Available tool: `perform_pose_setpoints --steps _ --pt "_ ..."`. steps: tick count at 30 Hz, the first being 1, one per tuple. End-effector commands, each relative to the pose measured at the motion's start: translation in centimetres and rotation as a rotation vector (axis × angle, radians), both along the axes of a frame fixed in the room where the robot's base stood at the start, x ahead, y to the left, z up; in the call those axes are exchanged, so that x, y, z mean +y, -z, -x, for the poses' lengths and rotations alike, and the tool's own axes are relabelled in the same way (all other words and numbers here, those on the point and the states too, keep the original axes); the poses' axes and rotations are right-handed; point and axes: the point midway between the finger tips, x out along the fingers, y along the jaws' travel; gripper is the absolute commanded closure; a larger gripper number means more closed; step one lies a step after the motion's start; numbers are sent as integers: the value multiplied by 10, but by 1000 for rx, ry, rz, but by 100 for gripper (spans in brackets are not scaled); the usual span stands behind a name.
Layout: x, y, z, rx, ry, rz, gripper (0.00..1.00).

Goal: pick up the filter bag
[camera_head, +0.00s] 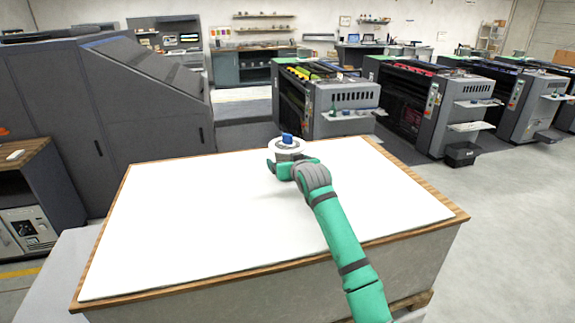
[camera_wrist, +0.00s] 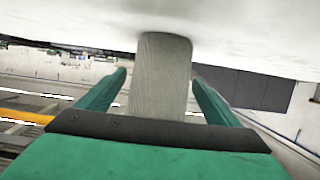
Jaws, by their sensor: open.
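In the wrist view a pale grey, upright cylinder (camera_wrist: 160,75), seemingly the filter bag, stands between the two green fingers. Its top end in the picture meets a broad white surface, and its near end is cut off by my palm. In the head view a white round thing with a blue knob (camera_head: 287,141) shows just behind my gripper (camera_head: 290,168); it is partly hidden, and I cannot tell whether it is the same thing. My gripper, also in the wrist view (camera_wrist: 158,76), is open, with gaps beside the cylinder.
The white-topped table (camera_head: 200,215) with a wooden rim is otherwise bare, with free room all around my gripper. A large dark machine (camera_head: 100,105) stands behind it on the left. Several grey printing machines (camera_head: 325,100) stand behind and to the right.

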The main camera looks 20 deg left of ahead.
Motion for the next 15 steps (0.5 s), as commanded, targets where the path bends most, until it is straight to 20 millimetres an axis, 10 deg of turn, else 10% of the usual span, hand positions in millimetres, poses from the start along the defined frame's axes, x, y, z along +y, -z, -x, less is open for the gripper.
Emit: perform_pose_setpoints --steps 9,15 --pt "-1 0 0 -1 1 0 64" --pt "-1 -1 0 -1 1 0 65"
